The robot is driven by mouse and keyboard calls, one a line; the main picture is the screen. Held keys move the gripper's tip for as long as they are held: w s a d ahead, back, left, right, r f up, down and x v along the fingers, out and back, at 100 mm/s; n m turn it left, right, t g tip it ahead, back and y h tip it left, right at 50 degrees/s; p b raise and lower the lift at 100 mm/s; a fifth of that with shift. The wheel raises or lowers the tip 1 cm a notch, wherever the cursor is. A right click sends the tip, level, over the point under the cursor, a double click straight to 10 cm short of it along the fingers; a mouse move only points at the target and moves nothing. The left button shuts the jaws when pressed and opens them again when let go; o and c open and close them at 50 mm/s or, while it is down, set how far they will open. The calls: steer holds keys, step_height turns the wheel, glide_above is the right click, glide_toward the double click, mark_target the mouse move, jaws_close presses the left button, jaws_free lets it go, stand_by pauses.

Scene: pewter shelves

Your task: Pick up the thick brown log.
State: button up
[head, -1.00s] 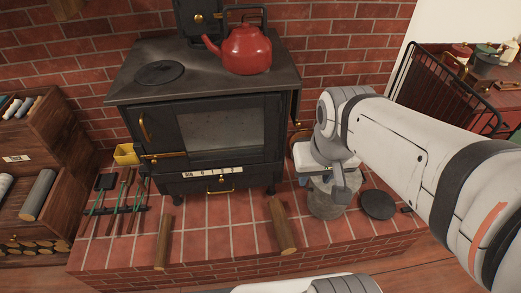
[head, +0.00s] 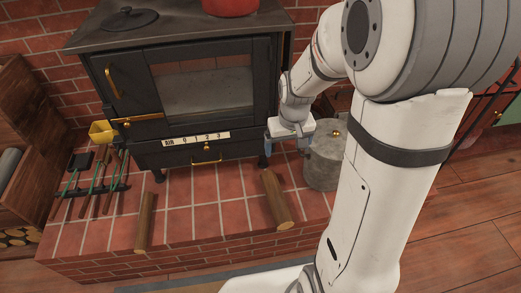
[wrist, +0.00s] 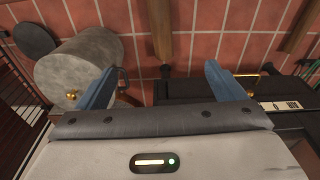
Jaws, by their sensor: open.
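The thick brown log (head: 275,200) lies on the right part of the tiled hearth, in front of the stove, its cut end facing the front edge. A thinner brown log (head: 145,222) lies to its left. My gripper (head: 284,148) is open and empty, above the hearth behind the thick log, close to the stove's front. In the wrist view my blue fingers (wrist: 162,82) are spread wide. The thick log (wrist: 162,30) shows ahead, between their lines and apart from them. The thinner log (wrist: 298,30) is at the upper right.
The black stove (head: 185,90) stands behind, with a red kettle (head: 230,6) on top. A grey cylindrical container (head: 324,160) stands right of the gripper. Fire tools (head: 95,180) and a yellow bin (head: 101,131) are at left. Tiles between the logs are clear.

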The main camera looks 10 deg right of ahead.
steer(key=b, duration=0.7)
glide_toward(277, 193)
steer(key=shift+g, duration=0.6)
steer(key=f+b, duration=0.1)
steer(key=f, duration=0.1)
steer(key=f+b, duration=0.2)
steer(key=f, duration=0.1)
steer(key=w+f+b, duration=0.1)
steer(key=f, duration=0.1)
steer(key=shift+a+f, duration=0.1)
steer(key=shift+f, duration=0.3)
step_height(277, 193, down, 6)
steer(key=b, duration=0.3)
steer(key=shift+s+a, duration=0.1)
steer(key=shift+s, duration=0.05)
steer(key=shift+r, duration=0.15)
steer(key=c, duration=1.5)
